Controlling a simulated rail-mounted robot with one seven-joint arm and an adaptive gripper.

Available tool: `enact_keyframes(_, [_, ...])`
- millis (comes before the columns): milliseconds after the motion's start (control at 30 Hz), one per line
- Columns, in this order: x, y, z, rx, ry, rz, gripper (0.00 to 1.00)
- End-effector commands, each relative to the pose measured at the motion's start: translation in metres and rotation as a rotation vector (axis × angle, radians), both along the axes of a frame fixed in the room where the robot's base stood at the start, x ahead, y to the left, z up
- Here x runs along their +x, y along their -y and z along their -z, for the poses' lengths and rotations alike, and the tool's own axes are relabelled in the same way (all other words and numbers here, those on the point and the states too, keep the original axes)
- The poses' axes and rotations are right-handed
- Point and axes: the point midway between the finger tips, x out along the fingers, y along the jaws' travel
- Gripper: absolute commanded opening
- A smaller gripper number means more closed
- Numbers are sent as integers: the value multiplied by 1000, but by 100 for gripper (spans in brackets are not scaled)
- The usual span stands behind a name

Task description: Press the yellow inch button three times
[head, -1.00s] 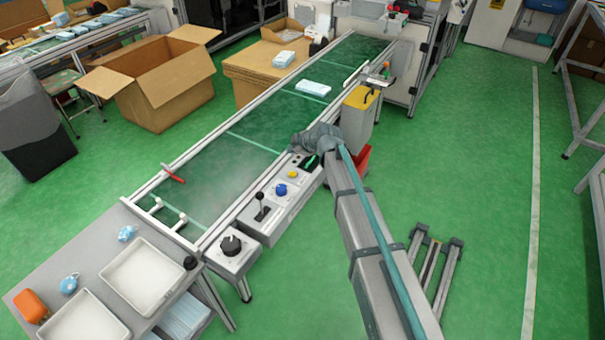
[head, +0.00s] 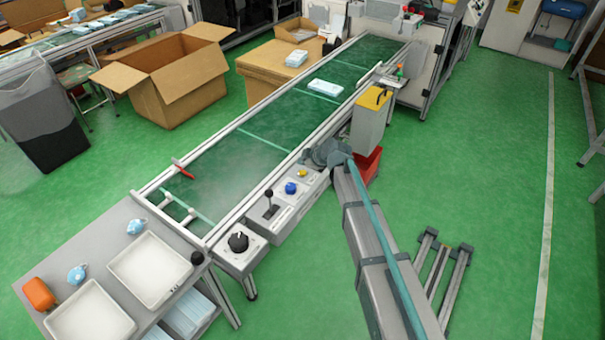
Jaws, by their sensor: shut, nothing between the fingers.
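The yellow inch button (head: 302,173) is on the light grey control box along the near side of the green conveyor. It sits just beyond the blue button (head: 290,188) and is visible in the head view. My gripper (head: 312,158), at the end of my arm, is shut and empty. It is just beyond and to the right of the yellow button, low over the far end of the control box, which it covers. The fingertips are small and hard to make out. I cannot tell whether they touch the box, but the yellow button's top looks uncovered.
A black lever (head: 268,203) and a black rotary knob (head: 238,242) are nearer along the same conveyor side. A grey case with a yellow top (head: 374,98) and a red bin (head: 366,166) stand beyond my gripper. Green floor (head: 480,190) is open to the right.

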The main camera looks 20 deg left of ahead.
Motion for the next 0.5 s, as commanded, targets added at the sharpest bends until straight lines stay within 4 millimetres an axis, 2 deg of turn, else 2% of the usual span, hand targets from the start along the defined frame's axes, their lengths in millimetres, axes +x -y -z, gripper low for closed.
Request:
enact_keyframes(33, [0,0,12,0,0,0,0])
enact_keyframes(133, [0,0,20,0,1,1,0])
enact_keyframes(500, [0,0,24,1,1,0,0])
